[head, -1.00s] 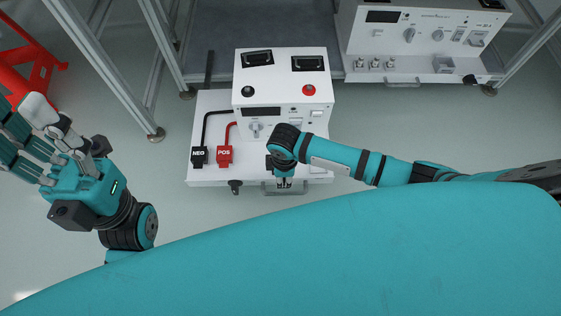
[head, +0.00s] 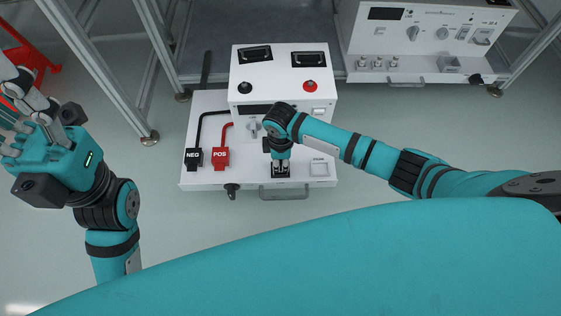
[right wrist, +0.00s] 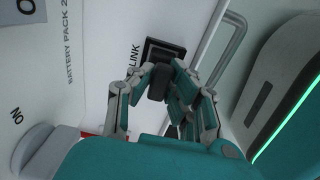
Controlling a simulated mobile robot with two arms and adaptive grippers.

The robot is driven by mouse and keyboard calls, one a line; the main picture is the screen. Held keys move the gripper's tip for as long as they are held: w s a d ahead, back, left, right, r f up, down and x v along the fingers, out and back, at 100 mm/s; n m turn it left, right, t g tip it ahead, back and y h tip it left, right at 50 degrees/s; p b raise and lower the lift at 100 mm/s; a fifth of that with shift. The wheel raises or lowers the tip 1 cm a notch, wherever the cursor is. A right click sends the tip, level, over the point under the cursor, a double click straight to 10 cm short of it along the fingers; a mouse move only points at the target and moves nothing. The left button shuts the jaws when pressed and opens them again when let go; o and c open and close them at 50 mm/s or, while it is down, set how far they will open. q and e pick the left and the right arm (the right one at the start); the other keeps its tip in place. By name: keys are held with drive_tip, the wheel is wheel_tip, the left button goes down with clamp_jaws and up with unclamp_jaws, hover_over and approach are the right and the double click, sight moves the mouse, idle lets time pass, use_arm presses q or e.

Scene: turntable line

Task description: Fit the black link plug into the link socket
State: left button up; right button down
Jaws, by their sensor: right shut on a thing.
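My right gripper (head: 281,164) is over the front part of the white battery unit. In the right wrist view its fingers (right wrist: 163,88) are shut on the black link plug (right wrist: 159,82). Just past the plug is the black link socket (right wrist: 165,50), beside the word LINK. The plug overlaps the socket's near edge in that view, and I cannot tell whether they touch. In the head view the dark socket (head: 281,174) shows under the gripper, and the plug is hidden. My left gripper (head: 22,108) is open and empty at the far left, away from the unit.
The NEG (head: 193,158) and POS (head: 220,157) connectors sit left of my right gripper, with cables to the unit. A handle (head: 284,195) is on the unit's front edge. Another white device (head: 425,45) stands at the back right. Metal frame posts (head: 150,70) stand behind.

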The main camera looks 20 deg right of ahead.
drive_tip(key=shift+f, duration=0.15)
drive_tip(key=c, duration=1.3)
unclamp_jaws()
